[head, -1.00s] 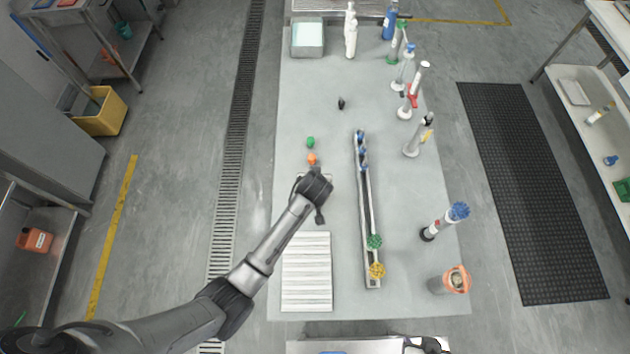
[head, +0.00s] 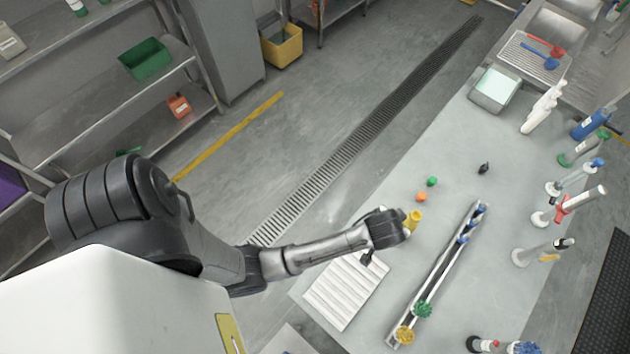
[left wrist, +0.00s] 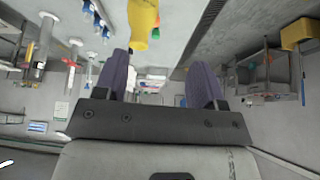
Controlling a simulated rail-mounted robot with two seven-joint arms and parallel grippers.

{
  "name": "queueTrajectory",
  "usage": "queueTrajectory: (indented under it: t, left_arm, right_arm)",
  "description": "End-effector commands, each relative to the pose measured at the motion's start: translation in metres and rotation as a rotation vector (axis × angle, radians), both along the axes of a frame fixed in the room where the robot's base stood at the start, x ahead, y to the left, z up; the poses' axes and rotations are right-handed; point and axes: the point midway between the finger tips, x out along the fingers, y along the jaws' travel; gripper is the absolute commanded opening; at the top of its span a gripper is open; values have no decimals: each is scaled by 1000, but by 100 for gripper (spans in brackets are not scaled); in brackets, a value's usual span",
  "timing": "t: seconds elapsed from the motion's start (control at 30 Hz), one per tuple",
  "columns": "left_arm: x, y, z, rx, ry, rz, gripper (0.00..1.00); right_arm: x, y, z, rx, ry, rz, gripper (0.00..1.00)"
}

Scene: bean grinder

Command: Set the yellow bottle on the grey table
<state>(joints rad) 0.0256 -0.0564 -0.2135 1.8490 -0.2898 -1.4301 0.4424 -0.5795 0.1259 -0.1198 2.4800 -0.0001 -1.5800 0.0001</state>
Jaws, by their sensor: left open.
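The yellow bottle (head: 414,218) shows at the tip of my left gripper (head: 400,226) in the head view, over the left side of the grey table (head: 440,150). It seems to stand on the table there, but I cannot tell for sure whether it touches the surface. In the left wrist view the yellow bottle (left wrist: 143,22) is at the top, near the tip of the left-hand finger. My left gripper (left wrist: 162,68) is open, its two dark fingers spread with a clear gap. My right gripper is not in view.
An orange piece (head: 421,197) and a green piece (head: 432,181) lie just beyond the bottle. A long rack (head: 440,270) with blue, green and yellow items is to the right. A white slatted board (head: 346,290) is below the gripper. Several stands line the far right side.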

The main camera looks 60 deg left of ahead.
Motion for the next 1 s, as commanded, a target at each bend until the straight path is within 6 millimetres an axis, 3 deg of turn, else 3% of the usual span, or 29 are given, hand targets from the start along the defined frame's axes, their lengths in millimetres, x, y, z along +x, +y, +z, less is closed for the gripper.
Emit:
queueTrajectory:
  t: [0.03, 0.2, 0.4, 0.5, 0.63, 1.0]
  left_arm:
    - [-30, 10, -7, 2, 31, -27, 64]
    - [-121, 34, -6, 3, 112, -167, 64]
    - [-201, 48, 13, 8, 176, -325, 64]
    - [-225, 51, 23, 9, 192, -380, 64]
    - [-241, 52, 31, 8, 203, -420, 64]
    - [-243, 52, 32, 9, 204, -430, 64]
  right_arm:
    - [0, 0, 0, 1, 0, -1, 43]
    - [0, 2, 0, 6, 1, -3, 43]
    - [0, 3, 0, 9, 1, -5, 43]
    - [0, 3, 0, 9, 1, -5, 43]
    - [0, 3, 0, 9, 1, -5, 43]
    - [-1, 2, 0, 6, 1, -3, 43]
